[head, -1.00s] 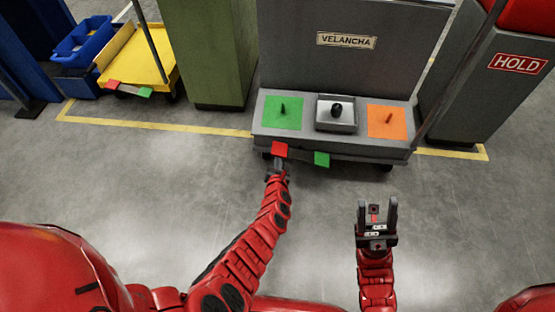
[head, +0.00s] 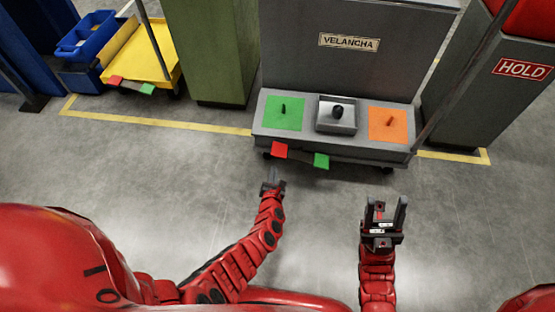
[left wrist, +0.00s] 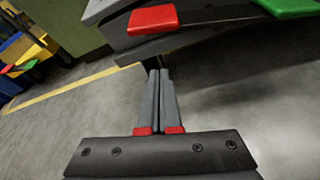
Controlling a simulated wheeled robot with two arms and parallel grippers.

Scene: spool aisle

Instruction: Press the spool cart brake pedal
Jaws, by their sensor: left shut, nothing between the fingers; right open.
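The grey spool cart (head: 262,143), with a VELANCHA plate on its upright panel, stands ahead in the head view. A red pedal (head: 279,150) and a green pedal (head: 321,160) stick out low along its front edge. Both also show in the left wrist view, red (left wrist: 152,19) and green (left wrist: 287,6). My left gripper (head: 272,172) is shut and empty, just in front of and apart from the red pedal. In the left wrist view its fingertips (left wrist: 158,72) are together, below the red pedal. My right gripper (head: 386,205) is open and empty, right of the pedals and away from the cart.
On the cart deck are a green pad (head: 284,113), a grey block with a black knob (head: 336,118) and an orange pad (head: 388,124). A yellow cart (head: 150,55) with similar pedals is back left. A HOLD cabinet (head: 480,95) stands right. The floor in front is clear.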

